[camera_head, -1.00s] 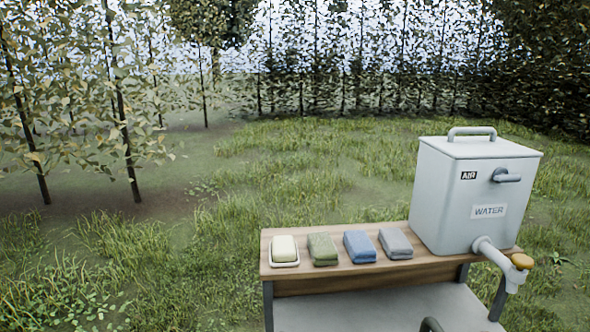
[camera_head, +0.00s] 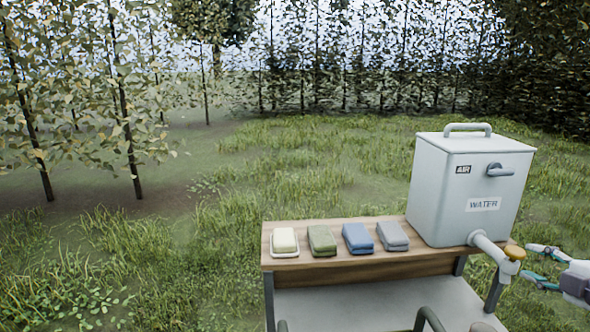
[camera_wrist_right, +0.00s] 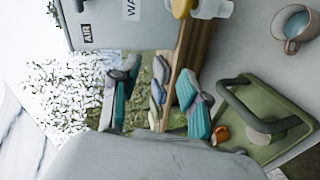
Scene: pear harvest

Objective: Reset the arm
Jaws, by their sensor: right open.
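My right gripper (camera_head: 541,266) is at the right edge of the head view, to the right of the water tank's tap. Its two fingers point left and stand apart with nothing between them. In the right wrist view the open fingers (camera_wrist_right: 156,103) show above the grey housing, with teal inner pads. My left gripper is in neither view now.
A white water tank (camera_head: 468,190) with a yellow-topped tap (camera_head: 514,253) stands on a wooden shelf (camera_head: 350,264), beside a soap dish (camera_head: 285,242) and folded green, blue and grey cloths. The wrist view shows a mug (camera_wrist_right: 294,25) and green tray (camera_wrist_right: 262,149).

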